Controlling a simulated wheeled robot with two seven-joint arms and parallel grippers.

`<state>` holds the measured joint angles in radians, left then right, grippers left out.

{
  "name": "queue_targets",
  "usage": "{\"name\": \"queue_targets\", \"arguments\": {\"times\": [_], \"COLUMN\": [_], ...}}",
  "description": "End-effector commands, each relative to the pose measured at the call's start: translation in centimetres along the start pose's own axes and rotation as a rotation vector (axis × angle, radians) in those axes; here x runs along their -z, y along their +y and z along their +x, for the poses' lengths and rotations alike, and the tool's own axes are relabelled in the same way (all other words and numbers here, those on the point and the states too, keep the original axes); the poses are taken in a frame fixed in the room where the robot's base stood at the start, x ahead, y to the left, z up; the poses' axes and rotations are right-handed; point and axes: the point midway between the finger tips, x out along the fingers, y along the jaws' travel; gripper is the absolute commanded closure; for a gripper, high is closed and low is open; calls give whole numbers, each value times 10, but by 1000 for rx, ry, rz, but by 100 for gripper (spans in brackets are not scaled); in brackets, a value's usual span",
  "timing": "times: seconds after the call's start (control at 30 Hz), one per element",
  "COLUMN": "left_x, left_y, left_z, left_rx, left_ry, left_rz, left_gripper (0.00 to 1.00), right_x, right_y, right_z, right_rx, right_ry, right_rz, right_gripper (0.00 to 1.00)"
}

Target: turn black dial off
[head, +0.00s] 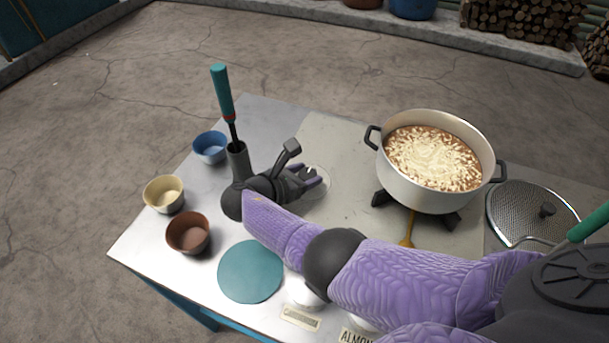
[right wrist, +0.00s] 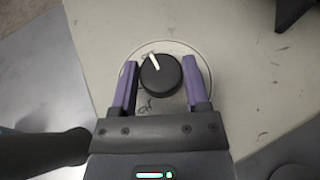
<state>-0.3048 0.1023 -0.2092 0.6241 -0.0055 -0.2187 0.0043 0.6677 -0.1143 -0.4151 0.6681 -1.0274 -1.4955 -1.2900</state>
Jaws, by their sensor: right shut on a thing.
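The black dial (right wrist: 161,76) is round, with a white pointer mark facing up and slightly left in the right wrist view. It sits on a pale round plate on the stove's beige panel (head: 345,150). My right gripper (right wrist: 160,64) has its two purple fingers on either side of the dial, shut on it. In the head view my right gripper (head: 308,180) is at the panel's left part and hides most of the dial. My left gripper is not in view.
A white pot (head: 425,190) of pale, frothy brown contents stands on a burner to the right. Blue (head: 210,148), cream (head: 163,195) and brown (head: 188,234) cups and a teal disc (head: 250,272) are at the left.

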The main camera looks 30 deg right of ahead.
Motion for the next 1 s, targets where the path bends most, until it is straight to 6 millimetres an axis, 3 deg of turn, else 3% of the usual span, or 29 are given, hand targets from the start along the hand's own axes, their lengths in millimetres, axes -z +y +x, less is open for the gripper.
{"name": "queue_targets", "arguments": {"times": [0.33,0.37,0.5,0.53,0.83,1.0], "left_x": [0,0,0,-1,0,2], "left_y": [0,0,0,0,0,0], "left_z": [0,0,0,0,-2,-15], "left_rx": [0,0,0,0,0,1], "left_ry": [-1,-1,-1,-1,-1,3], "left_rz": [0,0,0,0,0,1], "left_gripper": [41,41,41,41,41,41], "right_x": [-1,-1,-1,-1,-1,-3], "right_y": [0,0,0,0,0,1], "right_z": [0,0,0,0,-4,-44], "right_rx": [2,2,2,2,1,-2], "right_ry": [-2,-2,-1,-1,0,2], "right_rz": [3,3,2,2,1,1], "right_gripper": [99,38,9,5,5,5]}}
